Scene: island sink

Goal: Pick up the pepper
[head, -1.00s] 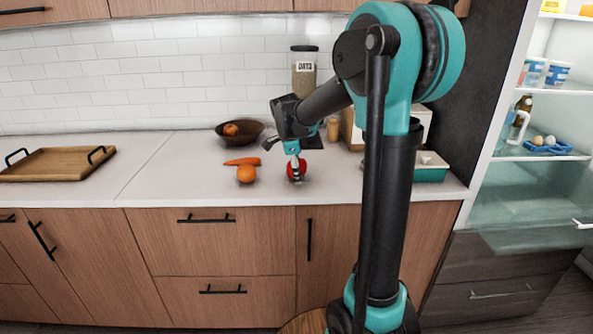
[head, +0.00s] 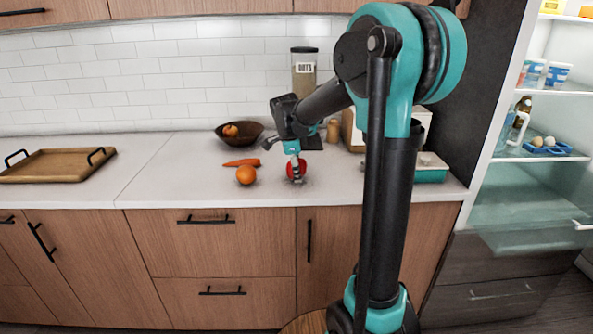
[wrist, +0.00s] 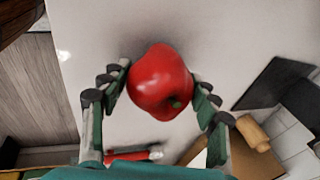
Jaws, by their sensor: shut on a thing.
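The pepper (wrist: 160,80) is red and glossy with a green stem, and sits between my gripper's two fingers in the wrist view. In the head view the pepper (head: 301,168) is on or just above the white counter near its front edge, partly hidden by my gripper (head: 296,177). My gripper (wrist: 160,92) also shows in the wrist view, shut on the pepper with a finger on each side. I cannot tell whether the pepper touches the counter.
An orange (head: 246,175) and a carrot (head: 241,162) lie left of the pepper. A dark bowl (head: 239,139) and a jar (head: 304,75) stand behind. A wooden tray (head: 50,166) is at far left. The counter between tray and orange is clear.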

